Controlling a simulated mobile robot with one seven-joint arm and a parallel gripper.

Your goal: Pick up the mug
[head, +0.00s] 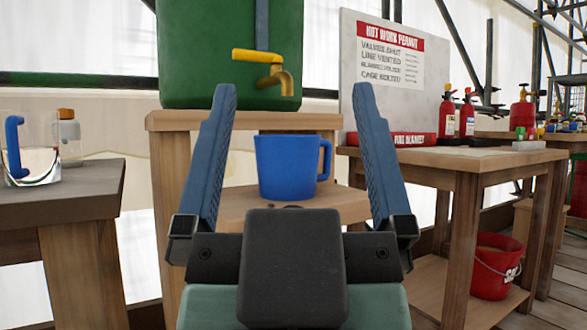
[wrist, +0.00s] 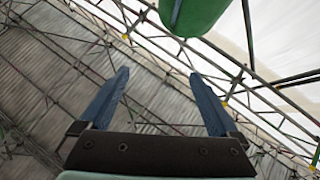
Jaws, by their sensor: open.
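The blue mug (head: 287,167) stands upright on a low wooden shelf (head: 240,208) in the head view, its handle to the right. It is below the yellow tap (head: 272,68) of the green tank. My gripper (head: 294,95) is open and empty, pointing up, with its two blue fingers to the left and right of the mug in the picture. The fingers appear nearer the camera than the mug and apart from it. In the wrist view my gripper (wrist: 158,75) is also open with nothing between its fingers, and the mug is not seen there.
The green tank (head: 200,45) sits on a wooden stand behind. A clear jug (head: 38,150) with a blue handle and a bottle (head: 68,138) are on the left table. The right table (head: 465,158) holds fire extinguishers (head: 447,112); a red bucket (head: 497,268) is beneath.

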